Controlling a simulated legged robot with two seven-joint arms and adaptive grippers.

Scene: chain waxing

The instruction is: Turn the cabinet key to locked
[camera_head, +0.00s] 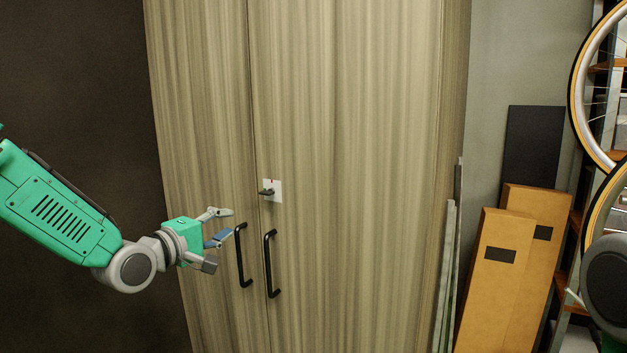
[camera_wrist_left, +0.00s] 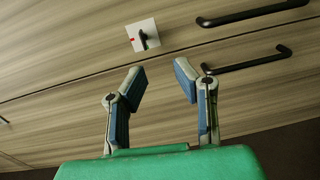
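The wooden cabinet (camera_head: 350,130) has two closed doors with a seam between them. A black key (camera_head: 266,192) sits on a small white plate (camera_head: 277,186) with a red mark, on the right door above its handle. In the left wrist view the key (camera_wrist_left: 142,39) stands out from the plate (camera_wrist_left: 150,29), beyond the fingertips. My left gripper (camera_head: 228,224) is open and empty, left of the key and a little lower, in front of the left door. Its spread fingers (camera_wrist_left: 160,78) show in the left wrist view. My right gripper is not seen.
Two black bar handles, the left (camera_head: 242,256) and the right (camera_head: 271,265), stick out below the key, close to my left gripper. Cardboard boxes (camera_head: 490,270) lean right of the cabinet. Bicycle wheels (camera_head: 577,85) hang by a shelf at the far right.

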